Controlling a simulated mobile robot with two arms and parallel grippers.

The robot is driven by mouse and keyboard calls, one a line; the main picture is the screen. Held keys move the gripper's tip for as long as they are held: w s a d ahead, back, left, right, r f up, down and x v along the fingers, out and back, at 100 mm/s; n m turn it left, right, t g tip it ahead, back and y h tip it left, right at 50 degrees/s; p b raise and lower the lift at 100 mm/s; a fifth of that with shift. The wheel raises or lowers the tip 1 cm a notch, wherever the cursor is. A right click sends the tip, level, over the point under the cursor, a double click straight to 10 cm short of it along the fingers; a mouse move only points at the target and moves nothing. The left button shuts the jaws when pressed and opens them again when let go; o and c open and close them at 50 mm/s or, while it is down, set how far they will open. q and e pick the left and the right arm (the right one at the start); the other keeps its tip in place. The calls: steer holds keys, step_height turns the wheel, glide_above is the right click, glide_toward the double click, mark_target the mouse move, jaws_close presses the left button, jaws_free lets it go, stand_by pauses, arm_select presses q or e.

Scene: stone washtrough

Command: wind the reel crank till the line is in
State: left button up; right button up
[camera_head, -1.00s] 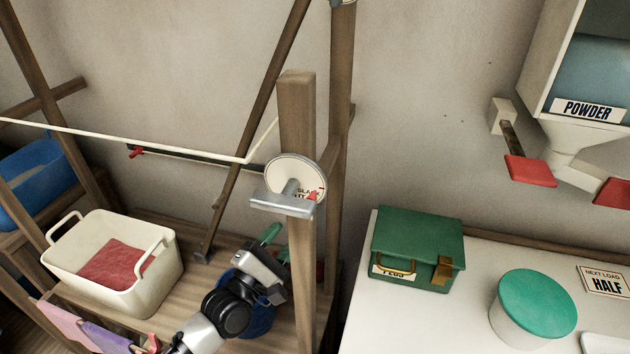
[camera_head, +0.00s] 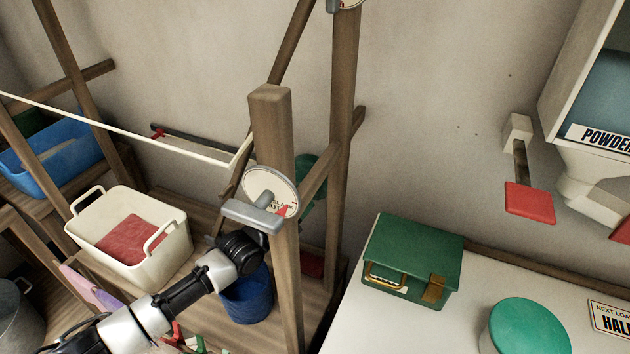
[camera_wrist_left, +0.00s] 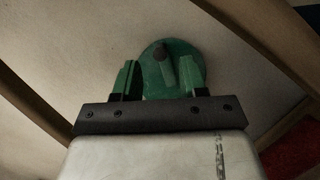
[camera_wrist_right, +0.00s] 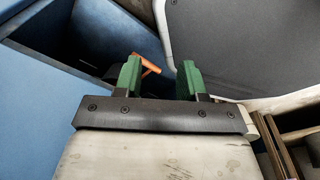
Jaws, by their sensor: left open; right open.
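A white line (camera_head: 120,130) runs from the left to a bend near the wooden post (camera_head: 272,125). A white dial (camera_head: 283,184) with red marking and a grey bar (camera_head: 250,216) sits on the post. A green disc (camera_head: 318,172), apparently the reel, shows partly behind the post. In the left wrist view the green disc (camera_wrist_left: 184,62) carries a dark knob (camera_wrist_left: 160,52). My left gripper (camera_wrist_left: 160,75) is open, facing the disc, with the knob seen between its fingers; contact cannot be told. The head view hides its fingers. My right gripper (camera_wrist_right: 159,72) is open, away from the reel.
A cream basin (camera_head: 170,255) with red cloth and a dark blue bucket (camera_head: 246,300) stand below the reel. A blue tub (camera_head: 60,165) is at left. A green box (camera_head: 405,250) and a green-lidded tub (camera_head: 525,330) stand on the white counter at right.

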mark_target(315, 181)
arm_select(q)
steer(key=shift+x, duration=2.65)
jaws_close()
